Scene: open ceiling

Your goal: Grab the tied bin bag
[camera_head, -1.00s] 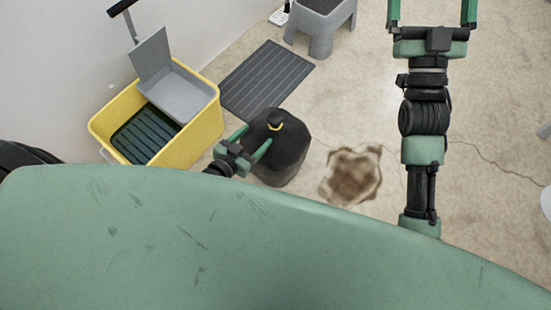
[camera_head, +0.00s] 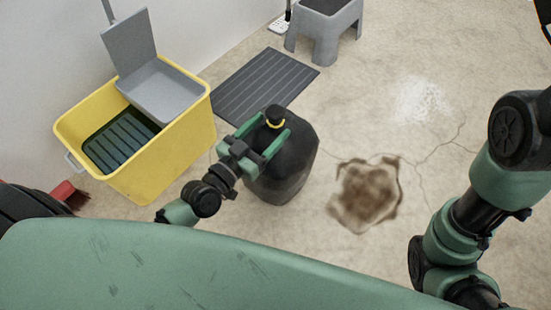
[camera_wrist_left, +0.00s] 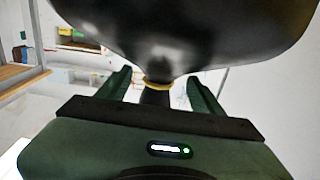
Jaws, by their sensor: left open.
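The black bin bag (camera_head: 287,168) stands upright on the floor near the middle of the head view. A yellow tie (camera_head: 274,124) rings its gathered neck. My left gripper (camera_head: 262,136) is open at the top of the bag, with one green finger on each side of the neck. In the left wrist view, the bag's dark body (camera_wrist_left: 185,30) fills the top, and the yellow tie (camera_wrist_left: 158,84) and neck lie between the two spread fingers of the left gripper (camera_wrist_left: 157,88). My right arm shows at the right, but its gripper is out of the picture.
A yellow mop bucket (camera_head: 165,155) with a grey wringer (camera_head: 160,92) stands left of the bag. A grey ribbed mat (camera_head: 262,85) and a grey stool (camera_head: 325,35) lie beyond. A brown stain (camera_head: 366,193) marks the clear floor to the right.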

